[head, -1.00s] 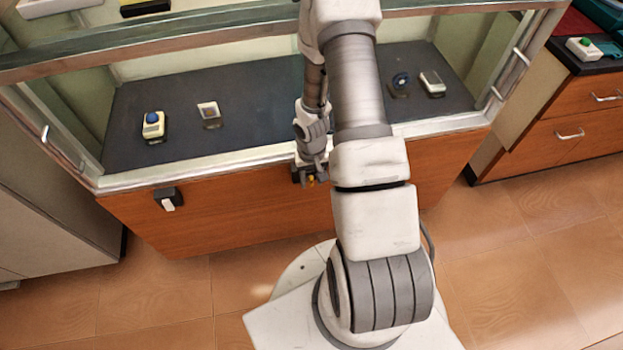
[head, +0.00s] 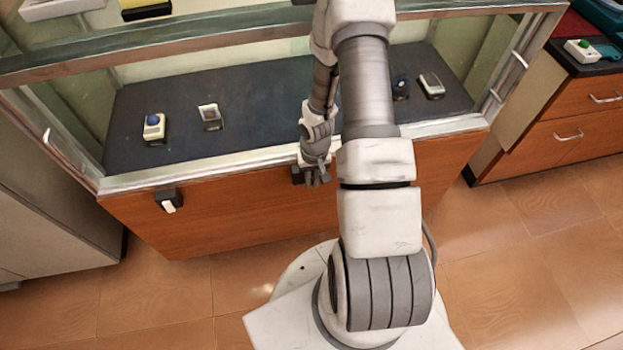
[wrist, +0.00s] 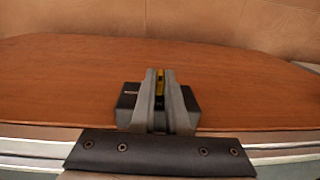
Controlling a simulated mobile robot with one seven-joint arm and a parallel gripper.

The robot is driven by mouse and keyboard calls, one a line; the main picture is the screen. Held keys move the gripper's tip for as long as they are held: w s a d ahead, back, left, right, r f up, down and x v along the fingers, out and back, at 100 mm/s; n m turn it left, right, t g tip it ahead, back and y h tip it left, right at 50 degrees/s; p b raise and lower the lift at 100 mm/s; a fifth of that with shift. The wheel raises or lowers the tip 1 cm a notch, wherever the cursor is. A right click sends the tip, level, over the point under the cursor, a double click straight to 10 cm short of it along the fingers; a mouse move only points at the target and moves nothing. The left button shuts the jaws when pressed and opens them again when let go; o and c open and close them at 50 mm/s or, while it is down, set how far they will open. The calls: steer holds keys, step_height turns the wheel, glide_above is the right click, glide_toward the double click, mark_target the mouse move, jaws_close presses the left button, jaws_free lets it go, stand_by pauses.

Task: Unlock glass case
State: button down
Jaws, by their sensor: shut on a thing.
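The glass case (head: 270,240) has a wooden front panel below its glass. A small black lock box (head: 297,174) is fixed to that panel, near the middle. It also shows in the wrist view (wrist: 128,103), behind my fingers. My gripper (head: 318,180) is at this box in the head view. In the wrist view its fingers (wrist: 160,98) are close together on a thin yellow, brass-coloured piece (wrist: 160,78), which looks like a key. The fingers overlap the box, so I cannot tell whether the piece is inside it.
A second black fitting with a white switch (head: 169,199) is on the panel's left. A drawer cabinet (head: 570,115) stands at right. The tiled floor in front is clear.

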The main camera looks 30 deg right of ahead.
steer(key=shift+d+r, duration=0.1)
steer(key=shift+d+y+p, duration=0.1)
steer(key=shift+y+p, duration=0.8)
steer(key=shift+p, duration=0.05)
steer(key=t+y+b, duration=0.1)
steer(key=y+b, duration=0.3)
steer(key=y, duration=0.1)
steer(key=f+t+y+b, duration=0.1)
steer(key=t+y+b, duration=0.1)
steer(key=y+b, duration=0.2)
steer(key=d+f+t+y+b, duration=0.1)
steer(key=y+b, duration=0.4)
steer(key=shift+s+d+t+y, duration=0.1)
steer(key=shift+s+t+y, duration=0.15)
steer(key=shift+t+y, duration=0.15)
